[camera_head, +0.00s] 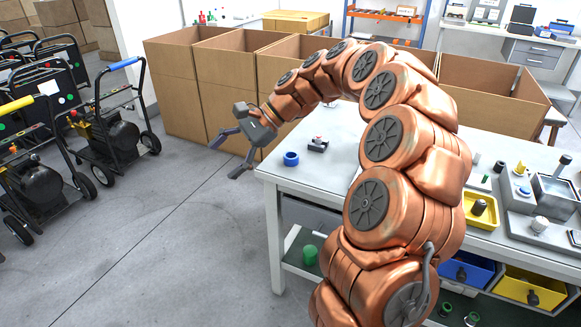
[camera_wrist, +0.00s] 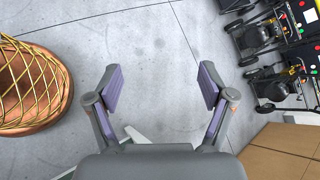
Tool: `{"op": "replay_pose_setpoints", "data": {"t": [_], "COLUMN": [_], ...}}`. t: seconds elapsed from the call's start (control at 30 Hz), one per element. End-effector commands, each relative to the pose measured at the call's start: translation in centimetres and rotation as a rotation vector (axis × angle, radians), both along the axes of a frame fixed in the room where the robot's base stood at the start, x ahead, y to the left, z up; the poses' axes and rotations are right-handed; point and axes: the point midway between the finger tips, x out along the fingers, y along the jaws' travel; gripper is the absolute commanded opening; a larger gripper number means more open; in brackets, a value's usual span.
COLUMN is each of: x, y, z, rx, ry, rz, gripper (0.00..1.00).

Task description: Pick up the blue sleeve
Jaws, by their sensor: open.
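A small blue ring-shaped piece (camera_head: 291,159), which looks like the blue sleeve, sits on the white table (camera_head: 273,174) near its left end in the head view. My gripper (camera_head: 229,158) is open and empty. It hangs to the left of the table's edge, apart from the blue piece. In the wrist view my gripper (camera_wrist: 162,88) has its two fingers wide apart over bare grey floor. The blue sleeve does not show in the wrist view.
A small grey-black part (camera_head: 318,145) stands right of the blue piece. Large cardboard boxes (camera_head: 228,90) line the table's back. A yellow tray (camera_head: 481,211) and a test fixture (camera_head: 552,190) are at the table's right. Wheeled black machines (camera_head: 112,140) stand at left. Floor between is clear.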

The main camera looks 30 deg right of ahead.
Motion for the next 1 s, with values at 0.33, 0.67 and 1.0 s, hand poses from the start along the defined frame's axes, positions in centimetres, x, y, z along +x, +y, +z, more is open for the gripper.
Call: {"op": "replay_pose_setpoints", "data": {"t": [0.33,0.67,1.0], "x": [7.4,8.0,8.6], "y": [-15.4,-28.4,-29.8], "z": [-6.9,-13.2,-14.6], "rx": [0.269,0.438,0.47], "ry": [0.158,0.266,0.286], "rz": [-0.461,-0.788,-0.847], "gripper": [0.81,0.81,0.81]}}
